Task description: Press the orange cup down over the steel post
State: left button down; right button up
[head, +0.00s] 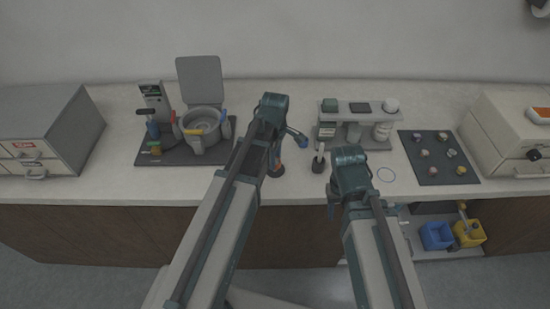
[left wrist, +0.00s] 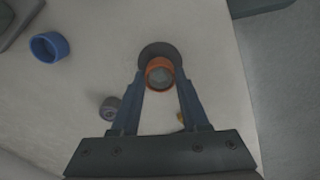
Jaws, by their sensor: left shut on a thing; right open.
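The orange cup (left wrist: 159,72) is between the fingertips of my left gripper (left wrist: 160,82), which is shut on it. A dark round disc (left wrist: 152,48) lies behind and partly under the cup in the left wrist view. The steel post is not clearly visible. I cannot tell whether the cup is around it or above it. My right gripper (head: 332,205) is open and empty near the counter's front edge.
A dark-based item with a pale stem (head: 319,158) stands between the arms. A shelf with bottles (head: 358,107) is behind, a dark mat with small pieces (head: 407,146) is right, and a machine on a dark tray (head: 180,157) is left.

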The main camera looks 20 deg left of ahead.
pick_arm(q)
jog(key=shift+f+b, duration=0.8)
jog(key=shift+f, duration=0.1)
grip_release()
dwell(0.6)
jog(key=shift+r, duration=0.1)
jog(key=shift+r+p, duration=4)
jog(key=shift+p, duration=0.05)
jog(key=s+d+m, duration=0.5)
jog(key=s+m, duration=0.2)
jog(key=m, duration=0.3)
jog(key=s+d+m+y, duration=0.1)
jog(key=s+d+m, duration=0.4)
jog(key=m, duration=0.5)
jog(key=shift+s+d, duration=0.25)
jog(key=shift+s, duration=0.9)
